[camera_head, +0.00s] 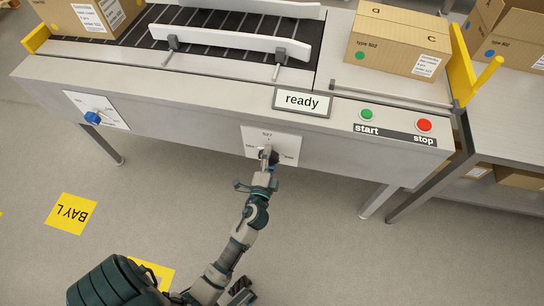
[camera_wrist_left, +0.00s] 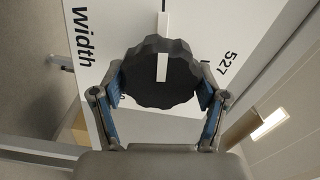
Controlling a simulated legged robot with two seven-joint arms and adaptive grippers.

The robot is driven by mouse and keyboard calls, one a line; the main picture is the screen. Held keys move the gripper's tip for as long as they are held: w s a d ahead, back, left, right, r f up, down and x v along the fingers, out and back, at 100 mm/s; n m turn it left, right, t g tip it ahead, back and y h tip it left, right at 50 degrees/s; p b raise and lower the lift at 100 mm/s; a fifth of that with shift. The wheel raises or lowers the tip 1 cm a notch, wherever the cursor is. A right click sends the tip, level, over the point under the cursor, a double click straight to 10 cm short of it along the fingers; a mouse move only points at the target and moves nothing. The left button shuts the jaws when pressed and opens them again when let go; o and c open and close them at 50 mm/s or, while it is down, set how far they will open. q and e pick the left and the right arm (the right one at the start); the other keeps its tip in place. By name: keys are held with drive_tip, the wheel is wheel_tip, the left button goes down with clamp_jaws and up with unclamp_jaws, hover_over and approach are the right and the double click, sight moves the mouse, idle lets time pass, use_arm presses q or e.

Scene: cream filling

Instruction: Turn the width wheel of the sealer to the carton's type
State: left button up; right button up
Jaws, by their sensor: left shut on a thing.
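The width wheel (camera_wrist_left: 182,76) is a dark, scalloped knob with a white pointer stripe on a white plate. In the left wrist view the stripe points to the top of the picture, with "527" to its right and "width" to its left. My left gripper (camera_wrist_left: 161,92) is shut on the wheel, its blue-padded fingers on either side. In the head view the gripper (camera_head: 268,156) largely covers the wheel on the dial plate (camera_head: 286,142). A carton (camera_head: 397,42) marked "Type 502" with a green dot stands on the sealer (camera_head: 210,112). My right gripper is out of view.
A display (camera_head: 302,100) reads "ready". Green start (camera_head: 367,114) and red stop (camera_head: 425,125) buttons are to its right. A blue knob (camera_head: 93,118) sits on the left panel. More cartons stand at the upper left (camera_head: 85,16) and far right (camera_head: 508,42). Floor below is mostly clear.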

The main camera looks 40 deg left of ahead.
use_arm(q)
drive_tip(key=shift+s+a+f, duration=0.1)
drive_tip(key=shift+f, duration=0.2)
drive_tip(key=o, duration=1.2)
drive_tip(key=shift+c, duration=0.2)
drive_tip(key=shift+r, duration=0.2)
